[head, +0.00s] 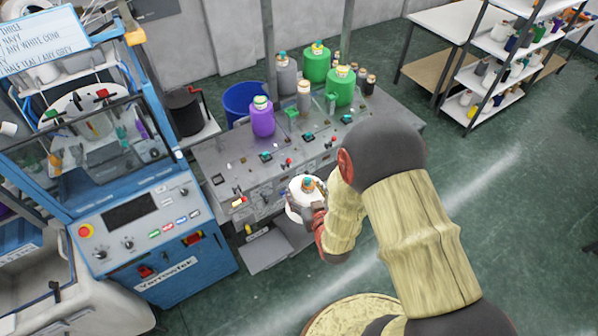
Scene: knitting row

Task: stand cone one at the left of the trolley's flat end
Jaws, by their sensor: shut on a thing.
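My gripper (314,215) is at the front edge of the grey bench and is shut on a white cone (298,199) with an orange and teal tip. The cone looks upright and clear of the bench top. The fingers are small and partly hidden by my arm and the cone. No label shows whether this is cone one. I cannot pick out a trolley with a flat end for certain; my arm covers part of the right side.
The grey bench (215,158) carries a purple cone (262,121), green cones (317,65), grey cones and small dark spools. A blue knitting machine (150,235) stands at left, a blue bin (243,100) behind. A shelf rack (487,75) is at right. Green floor (505,215) is open at right.

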